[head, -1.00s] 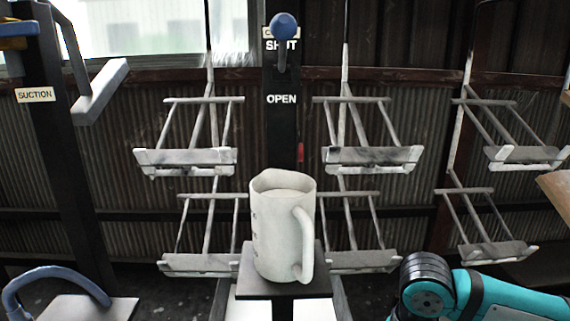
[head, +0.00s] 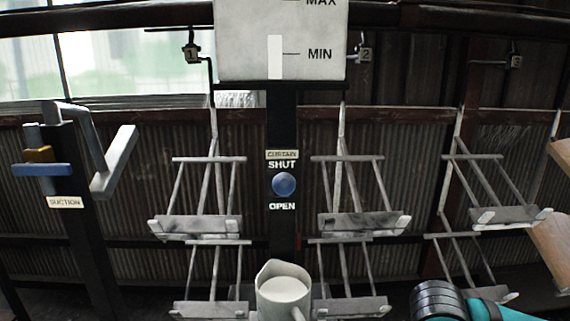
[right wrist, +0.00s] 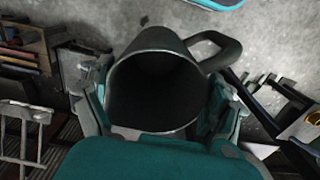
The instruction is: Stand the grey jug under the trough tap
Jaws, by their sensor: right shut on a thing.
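In the right wrist view the dark grey jug (right wrist: 152,98) shows its round open mouth towards the camera, with its handle at the upper right. My right gripper (right wrist: 157,84) is shut on it, one finger on each side. The inside of the jug is dark; I cannot tell what is in it. A whitish jug (head: 284,292) with pale contents shows at the bottom middle of the head view, cut off by the frame edge. My left gripper is in neither view. I cannot make out the trough tap.
A blue-knobbed lever (head: 284,184) sits between SHUT and OPEN labels on a black post. A white panel (head: 240,45) marked MAX and MIN stands above. Hanging racks (head: 196,227) line the wall. A SUCTION post (head: 80,235) stands left. Wooden boards (head: 553,240) are at the right.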

